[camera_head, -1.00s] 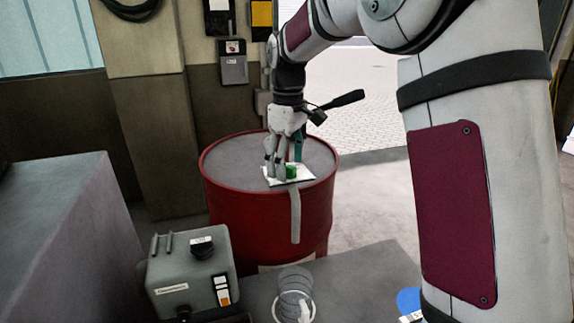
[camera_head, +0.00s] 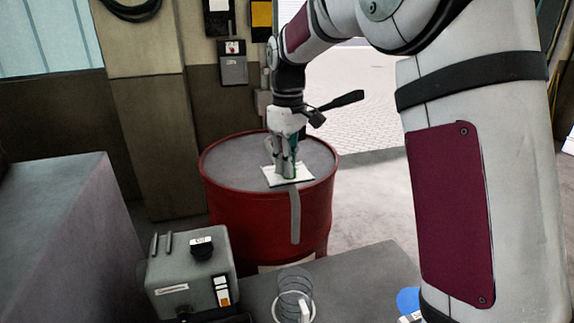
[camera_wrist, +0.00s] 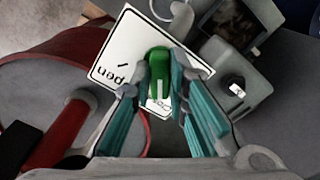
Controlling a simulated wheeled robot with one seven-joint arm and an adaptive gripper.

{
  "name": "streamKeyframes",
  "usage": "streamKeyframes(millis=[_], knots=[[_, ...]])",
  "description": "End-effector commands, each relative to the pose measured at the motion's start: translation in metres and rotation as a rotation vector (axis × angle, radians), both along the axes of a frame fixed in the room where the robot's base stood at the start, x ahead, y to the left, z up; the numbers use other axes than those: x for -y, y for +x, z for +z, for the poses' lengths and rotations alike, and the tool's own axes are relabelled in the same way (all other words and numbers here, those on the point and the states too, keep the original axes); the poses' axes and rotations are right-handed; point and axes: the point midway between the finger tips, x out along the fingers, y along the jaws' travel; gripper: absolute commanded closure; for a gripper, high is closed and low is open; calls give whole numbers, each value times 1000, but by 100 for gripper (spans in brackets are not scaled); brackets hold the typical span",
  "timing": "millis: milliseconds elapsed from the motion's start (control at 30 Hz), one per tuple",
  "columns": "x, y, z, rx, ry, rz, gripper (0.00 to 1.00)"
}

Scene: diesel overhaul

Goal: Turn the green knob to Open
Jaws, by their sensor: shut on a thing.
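The green knob (camera_wrist: 159,66) sits on a white plate (camera_wrist: 110,43) that lies on top of a red drum (camera_head: 240,217). The word "Open" is printed on the plate, left of the knob in the wrist view. Another word below the knob is partly hidden and seems to begin "Clo". A white line on the knob points toward this lower word. My gripper (camera_head: 287,176) reaches down from above, its fingers shut on the knob from both sides. In the head view my fingers hide most of the knob; the plate (camera_head: 304,179) shows around them.
A grey box (camera_head: 172,272) with a black knob and switches stands at lower left, in front of the drum. A coiled spring-like part (camera_head: 294,288) lies at bottom centre. A grey block (camera_head: 62,235) stands at left. Open floor (camera_head: 365,215) lies right of the drum.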

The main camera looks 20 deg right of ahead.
Motion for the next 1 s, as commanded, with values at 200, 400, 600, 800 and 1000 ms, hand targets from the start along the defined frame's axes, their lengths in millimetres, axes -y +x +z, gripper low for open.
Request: streamKeyframes(millis=[200, 400, 600, 800, 1000], knots=[[1, -1, 1, 0, 0, -285, 95], [2, -1, 1, -2, -1, -557, 95], [3, -1, 0, -2, -2, -830, 95], [4, -2, 1, -2, -2, -1103, 95], [5, -1, 0, -3, -3, -1303, 95]])
